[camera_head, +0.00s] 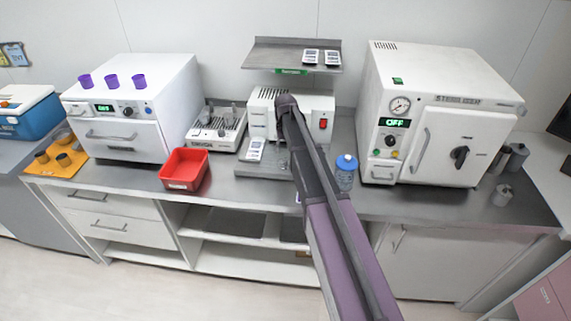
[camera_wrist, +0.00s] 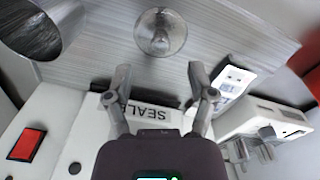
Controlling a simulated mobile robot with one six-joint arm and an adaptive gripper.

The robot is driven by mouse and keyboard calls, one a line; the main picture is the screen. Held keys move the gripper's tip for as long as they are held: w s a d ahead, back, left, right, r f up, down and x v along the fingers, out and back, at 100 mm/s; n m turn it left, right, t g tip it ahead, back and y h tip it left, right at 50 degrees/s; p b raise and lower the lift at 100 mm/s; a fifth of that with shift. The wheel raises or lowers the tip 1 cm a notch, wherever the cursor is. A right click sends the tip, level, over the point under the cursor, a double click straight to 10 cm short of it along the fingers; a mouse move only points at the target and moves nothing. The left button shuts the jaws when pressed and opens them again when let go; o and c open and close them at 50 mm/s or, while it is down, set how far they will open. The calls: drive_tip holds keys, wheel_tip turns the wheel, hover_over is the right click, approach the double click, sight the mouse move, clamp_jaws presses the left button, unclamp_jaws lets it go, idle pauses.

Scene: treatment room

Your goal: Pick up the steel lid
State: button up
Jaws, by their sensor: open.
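My gripper (camera_wrist: 160,82) is open and empty in the wrist view, its two fingers apart in front of the sealer's lettered face. In the head view my arm reaches to the white sealer (camera_head: 260,119), and the fingertips cannot be made out. A small round, shiny piece (camera_wrist: 160,32) lies on the grey surface beyond the fingertips, apart from them. It also shows faintly beside my arm in the head view (camera_head: 283,161). It looks glassy or metallic; I cannot tell whether it is the steel lid. No other lid is clearly recognisable.
A red tray (camera_head: 185,169) is on the left of the counter. A shelf (camera_head: 270,55) hangs above the sealer. The sterilizer (camera_head: 440,120) stands right, with steel canisters (camera_head: 502,195) beside it.

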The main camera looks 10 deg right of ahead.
sight(286, 159)
drive_tip(key=shift+f, duration=0.15)
drive_tip(key=shift+f+b, duration=2.5)
drive_tip(key=shift+b, duration=0.1)
drive_tip(key=shift+s, duration=0.1)
clamp_jaws()
